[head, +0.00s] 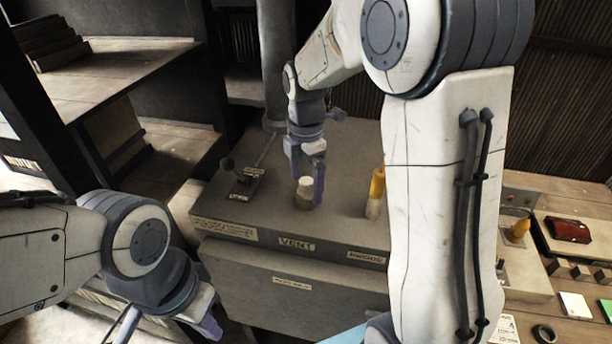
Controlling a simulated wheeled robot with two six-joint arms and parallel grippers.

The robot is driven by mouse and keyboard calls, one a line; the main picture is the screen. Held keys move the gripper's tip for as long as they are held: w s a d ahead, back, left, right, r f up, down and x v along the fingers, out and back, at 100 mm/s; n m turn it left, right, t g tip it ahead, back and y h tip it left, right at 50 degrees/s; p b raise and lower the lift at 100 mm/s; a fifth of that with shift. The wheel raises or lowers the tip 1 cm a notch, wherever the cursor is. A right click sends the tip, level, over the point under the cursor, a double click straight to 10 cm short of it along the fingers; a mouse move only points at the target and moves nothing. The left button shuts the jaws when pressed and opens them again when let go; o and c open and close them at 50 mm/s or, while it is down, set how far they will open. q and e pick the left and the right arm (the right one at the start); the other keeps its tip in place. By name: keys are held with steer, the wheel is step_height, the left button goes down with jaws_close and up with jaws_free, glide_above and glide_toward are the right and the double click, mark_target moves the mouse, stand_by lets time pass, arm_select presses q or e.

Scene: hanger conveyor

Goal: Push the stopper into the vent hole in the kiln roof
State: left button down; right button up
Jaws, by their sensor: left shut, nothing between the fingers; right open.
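The kiln is a grey box whose roof (340,222) fills the middle of the head view, with a VENT label (296,245) on its front edge. A stopper (304,192) with a pale top and darker brownish lower part stands upright on the roof behind that label. The vent hole itself is not visible; I cannot tell how deep the stopper sits. My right gripper (307,175) points down at the stopper, open, with its fingers close around it; contact is unclear. My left gripper (210,328) is shut and empty, low in front of the kiln.
A yellow-topped peg (376,192) stands on the roof to the right, partly beside my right arm. A lever on a plate (240,180) is on the roof's left. A wooden bench (575,200) with a red-brown pouch (568,230) lies at right. Shelves (110,75) stand at left.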

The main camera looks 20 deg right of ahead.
mark_target(306, 181)
step_height(306, 181, up, 10)
steer(key=b, duration=0.1)
steer(key=shift+r+b, duration=0.25)
steer(key=shift+b, duration=0.15)
steer(key=s+a+f+m+b, duration=0.3)
steer(key=s+a+f+m, duration=0.3)
steer(key=s+a+f, duration=0.45)
steer(key=s+a+f+m+b, duration=0.1)
steer(key=s+f+m, duration=0.2)
steer(key=s, duration=0.3)
steer(key=s+a+f+m+y+b, duration=0.1)
steer(key=s+a+f+m, duration=0.1)
steer(key=s, duration=0.5)
steer(key=shift+a+f+m, duration=0.25)
steer(key=shift+f+m, duration=0.65)
steer(key=shift+m, duration=0.1)
steer(key=shift+c, duration=0.3)
